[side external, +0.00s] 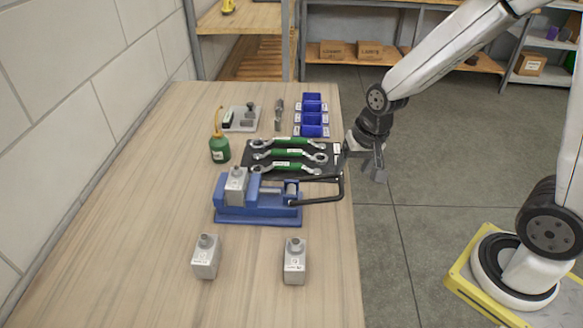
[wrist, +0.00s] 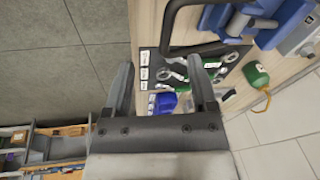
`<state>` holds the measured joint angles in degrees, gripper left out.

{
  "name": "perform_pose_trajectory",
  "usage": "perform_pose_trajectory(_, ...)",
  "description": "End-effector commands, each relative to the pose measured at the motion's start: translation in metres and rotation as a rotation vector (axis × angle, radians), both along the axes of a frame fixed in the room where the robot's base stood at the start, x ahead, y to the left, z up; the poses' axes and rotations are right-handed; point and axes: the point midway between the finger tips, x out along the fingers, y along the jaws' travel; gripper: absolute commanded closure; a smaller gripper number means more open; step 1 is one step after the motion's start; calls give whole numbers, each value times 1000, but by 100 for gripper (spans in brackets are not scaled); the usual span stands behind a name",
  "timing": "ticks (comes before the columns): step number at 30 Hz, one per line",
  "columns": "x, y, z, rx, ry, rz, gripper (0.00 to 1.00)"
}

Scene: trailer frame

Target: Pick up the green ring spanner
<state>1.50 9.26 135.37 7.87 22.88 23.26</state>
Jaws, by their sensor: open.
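Three spanners with green handles lie side by side on a black mat (side external: 252,149): a far spanner (side external: 288,142), a middle spanner (side external: 289,154) and a near spanner (side external: 288,168). My gripper (side external: 364,164) is open and empty, above and just right of the mat, near the table's right edge. In the wrist view, my gripper (wrist: 161,66) has its fingers spread, with the mat (wrist: 155,60) and metal spanner ends (wrist: 176,72) seen beyond them; my right finger partly hides the green handles.
A blue vice (side external: 258,213) stands in front of the mat; its black bar handle (side external: 322,201) reaches right, close to my gripper. A green oil can (side external: 219,149) is left, blue bins (side external: 312,116) behind. Two grey blocks (side external: 205,258) (side external: 294,262) stand in front. The left table area is clear.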

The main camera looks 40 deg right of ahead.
Motion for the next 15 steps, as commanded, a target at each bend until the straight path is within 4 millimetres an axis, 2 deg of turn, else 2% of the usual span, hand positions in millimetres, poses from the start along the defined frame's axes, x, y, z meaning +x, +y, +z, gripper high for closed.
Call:
perform_pose_trajectory(3, 25, -1, -4, 72, 17, -218, 26)
perform_pose_trajectory(15, 102, -3, -20, 321, 92, -931, 26)
